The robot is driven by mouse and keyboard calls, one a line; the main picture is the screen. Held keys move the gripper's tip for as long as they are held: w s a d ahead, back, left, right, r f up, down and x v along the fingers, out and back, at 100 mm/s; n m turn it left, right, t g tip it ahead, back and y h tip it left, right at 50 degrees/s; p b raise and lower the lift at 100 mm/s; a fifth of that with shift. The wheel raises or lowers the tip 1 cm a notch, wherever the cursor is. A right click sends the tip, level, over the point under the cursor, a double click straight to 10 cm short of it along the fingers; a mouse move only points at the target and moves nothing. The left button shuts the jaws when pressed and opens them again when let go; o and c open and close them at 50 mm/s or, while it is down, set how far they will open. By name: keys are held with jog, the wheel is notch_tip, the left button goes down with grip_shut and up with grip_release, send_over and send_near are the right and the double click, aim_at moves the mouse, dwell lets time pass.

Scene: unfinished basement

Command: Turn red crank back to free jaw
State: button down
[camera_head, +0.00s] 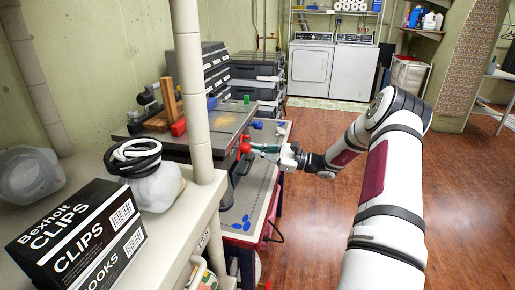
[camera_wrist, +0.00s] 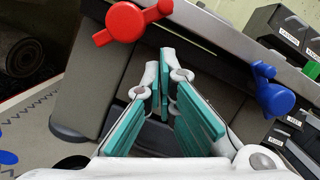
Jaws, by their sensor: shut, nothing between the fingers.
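The red crank (camera_wrist: 125,22) has a round hub and a short knob arm, and sits on the front edge of a grey machine top (camera_head: 205,120). It is at the upper left in the wrist view, and in the head view it shows as a red spot (camera_head: 245,147). My gripper (camera_wrist: 166,58) has teal-padded fingers drawn together and empty, pointing at the machine's front just below and right of the crank. In the head view my gripper (camera_head: 256,149) appears close beside the crank; contact is unclear. I cannot make out the jaw.
A blue crank (camera_wrist: 272,92) is on the same edge to the right. A wooden piece (camera_head: 170,103) and a red block (camera_head: 178,127) are on the machine top. A white post (camera_head: 190,80) and a box of clips (camera_head: 75,235) stand at the left. Open floor (camera_head: 300,225) lies right.

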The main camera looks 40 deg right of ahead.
jog(key=f+v, duration=0.1)
jog(key=v, duration=0.9)
jog(key=shift+d+f, duration=0.15)
jog(key=shift+d, duration=0.05)
